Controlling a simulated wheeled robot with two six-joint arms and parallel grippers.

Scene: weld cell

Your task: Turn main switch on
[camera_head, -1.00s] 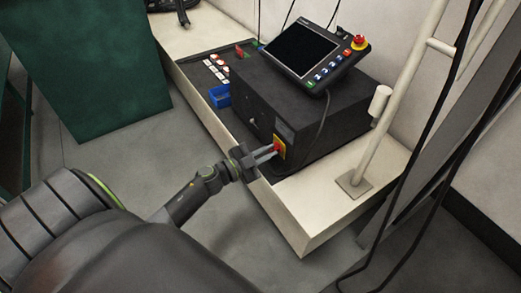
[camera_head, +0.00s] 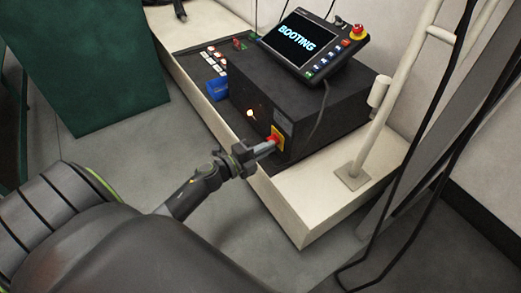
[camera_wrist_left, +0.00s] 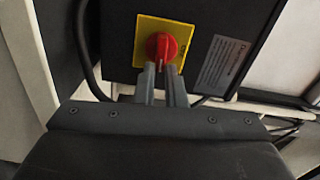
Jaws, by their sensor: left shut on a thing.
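The main switch is a red rotary knob (camera_wrist_left: 162,47) on a yellow plate (camera_wrist_left: 146,28), on the front of a black controller box (camera_head: 330,108). In the left wrist view the knob's grip bar stands about upright. My left gripper (camera_head: 271,146) reaches the knob from the front, and its fingers (camera_wrist_left: 162,75) are shut on the knob's lower part. A lamp (camera_head: 250,114) on the box front glows. The teach pendant (camera_head: 313,44) on top of the box shows "BOOTING". My right gripper is not in view.
A blue bin (camera_head: 217,89) and a panel of buttons (camera_head: 214,58) are left of the box. A white pipe post (camera_head: 392,95) and hanging black cables (camera_head: 425,150) stand to the right. The pale ledge (camera_head: 300,215) in front is bare.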

